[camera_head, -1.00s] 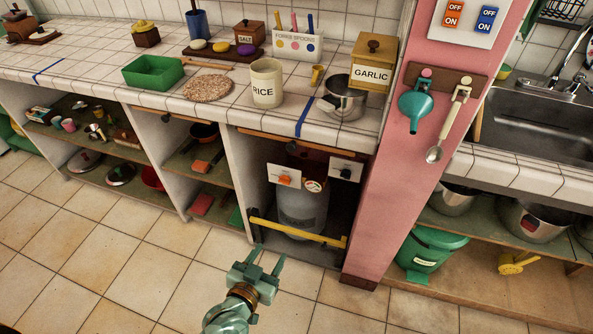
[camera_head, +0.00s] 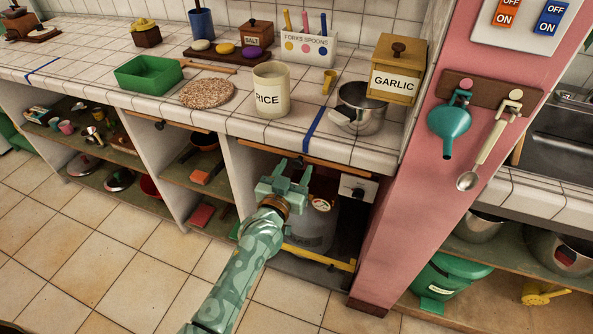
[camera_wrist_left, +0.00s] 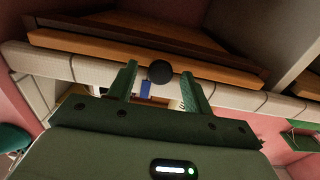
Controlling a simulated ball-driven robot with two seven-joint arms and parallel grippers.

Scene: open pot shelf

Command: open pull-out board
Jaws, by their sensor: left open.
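The pull-out board (camera_head: 338,167) is a thin wooden strip under the tiled counter edge, above the bay with the gas cylinder. It appears pushed in, its front close to the counter edge. In the left wrist view the board (camera_wrist_left: 100,54) crosses the top, with a round dark knob (camera_wrist_left: 160,72) on its front. My left gripper (camera_head: 294,168) is open just below and in front of the board, hiding part of it. In the wrist view the knob appears between its fingertips (camera_wrist_left: 159,82); I cannot tell the remaining gap. My right gripper is not in view.
The gas cylinder (camera_head: 312,233) stands in the bay behind a yellow bar (camera_head: 318,257). A pink pillar (camera_head: 415,190) bounds the right side. A rice jar (camera_head: 271,90), steel pot (camera_head: 360,108) and garlic box (camera_head: 396,68) stand on the counter above. The floor in front is clear.

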